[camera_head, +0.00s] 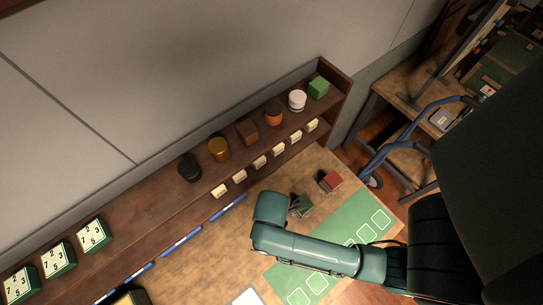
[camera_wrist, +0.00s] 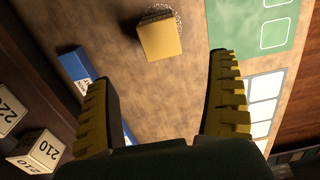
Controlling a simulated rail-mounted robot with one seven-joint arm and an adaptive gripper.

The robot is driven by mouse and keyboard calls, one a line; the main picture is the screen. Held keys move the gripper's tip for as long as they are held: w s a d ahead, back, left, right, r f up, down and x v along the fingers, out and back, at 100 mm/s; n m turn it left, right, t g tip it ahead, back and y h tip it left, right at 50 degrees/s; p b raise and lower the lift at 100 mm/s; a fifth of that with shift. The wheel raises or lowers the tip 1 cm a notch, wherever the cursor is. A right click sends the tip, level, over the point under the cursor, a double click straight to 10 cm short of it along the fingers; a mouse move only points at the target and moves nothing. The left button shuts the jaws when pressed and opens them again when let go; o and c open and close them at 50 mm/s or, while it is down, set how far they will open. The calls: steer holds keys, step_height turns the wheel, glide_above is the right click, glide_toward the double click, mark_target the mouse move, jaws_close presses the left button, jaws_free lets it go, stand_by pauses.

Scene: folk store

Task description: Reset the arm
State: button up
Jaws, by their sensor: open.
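In the wrist view my gripper (camera_wrist: 160,70) is open, with its two yellow-and-black fingers wide apart and nothing between them. A yellow block (camera_wrist: 160,40) lies ahead of the fingers on a round speckled patch, apart from them. In the head view my green arm reaches in from the right over the table, bent at its far end. I cannot make out the gripper's fingers there.
A wooden shelf (camera_head: 150,243) runs along the wall with jars, blocks and price cards. A green mat (camera_head: 335,240) with white outlines and a red block (camera_head: 329,181) lie on the table. A blue piece (camera_wrist: 78,67) lies near the left finger. A workbench (camera_head: 403,90) stands at upper right.

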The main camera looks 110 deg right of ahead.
stand_by(0.5)
steer(key=w+r+n+t+h+p, duration=0.1)
steer(key=w+r+n+t, duration=0.15)
steer(key=w+r, duration=0.6)
steer(key=w+r+n+t+h+p, duration=0.1)
steer(key=w+r+t, duration=0.3)
steer(key=w, duration=0.8)
steer(key=w+a+r+t, duration=0.2)
steer(key=w+r, duration=0.3)
steer(key=r, duration=0.3)
steer(key=w+a+r+t, duration=0.2)
steer(key=w+r, duration=0.3)
steer(key=r, duration=0.4)
steer(key=w+a+r+m+t+y+p, duration=0.1)
steer(key=w+a+r+t, duration=0.15)
steer(key=r, duration=0.75)
steer(key=w+a+r+m+t, duration=0.1)
steer(key=a+r+m+t, duration=0.2)
steer(key=r, duration=0.6)
steer(key=s+r+m+t, duration=0.4)
steer(key=s+r+t, duration=0.1)
steer(key=r, duration=0.7)
steer(key=shift+a+t+y, duration=0.2)
steer(key=shift+t+y, duration=0.1)
steer(key=shift+t, duration=0.3)
